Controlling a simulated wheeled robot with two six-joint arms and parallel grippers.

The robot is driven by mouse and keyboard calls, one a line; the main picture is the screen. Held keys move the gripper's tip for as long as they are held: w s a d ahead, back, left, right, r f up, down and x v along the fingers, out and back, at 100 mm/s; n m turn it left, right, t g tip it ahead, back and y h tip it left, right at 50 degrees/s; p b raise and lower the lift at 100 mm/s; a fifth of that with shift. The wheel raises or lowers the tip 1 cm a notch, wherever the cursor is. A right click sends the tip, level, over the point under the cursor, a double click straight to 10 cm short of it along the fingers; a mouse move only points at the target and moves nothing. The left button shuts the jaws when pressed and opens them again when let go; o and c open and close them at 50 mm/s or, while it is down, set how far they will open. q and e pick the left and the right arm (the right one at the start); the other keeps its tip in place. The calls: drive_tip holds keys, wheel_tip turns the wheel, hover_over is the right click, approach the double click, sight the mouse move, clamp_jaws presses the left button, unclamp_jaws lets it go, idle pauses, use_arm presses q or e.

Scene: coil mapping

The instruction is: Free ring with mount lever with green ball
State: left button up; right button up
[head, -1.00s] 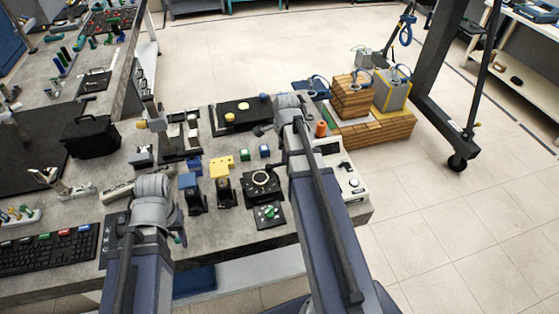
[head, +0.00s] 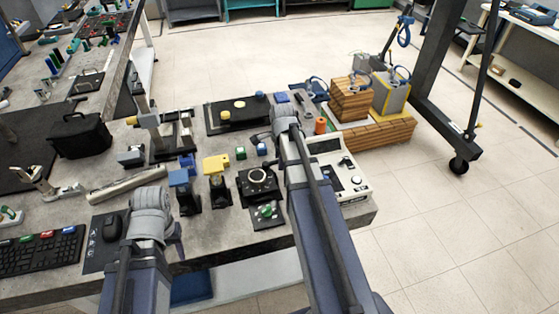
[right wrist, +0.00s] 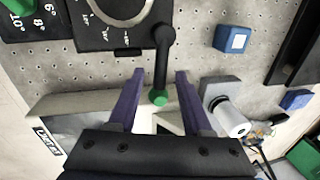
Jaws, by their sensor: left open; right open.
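In the right wrist view, a black lever (right wrist: 163,58) ends in a green ball (right wrist: 159,98). It extends from a black mount plate (right wrist: 88,38) with degree marks and a silver ring (right wrist: 118,24), cut off by the top edge. My right gripper (right wrist: 160,80) is open, with one purple finger on each side of the ball; contact cannot be told. In the head view, the dial mount (head: 258,186) stands left of my right forearm, which hides the right fingers. My left gripper (head: 178,236) is at the table's front edge, its fingers mostly hidden by its wrist.
A blue block (right wrist: 232,38) and a white cylinder (right wrist: 230,118) lie right of the lever in the wrist view. In the head view, blue (head: 183,190) and yellow (head: 217,178) fixtures stand left of the dial. A keyboard (head: 40,250) lies at left.

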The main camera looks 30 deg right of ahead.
clamp_jaws()
idle(1.3)
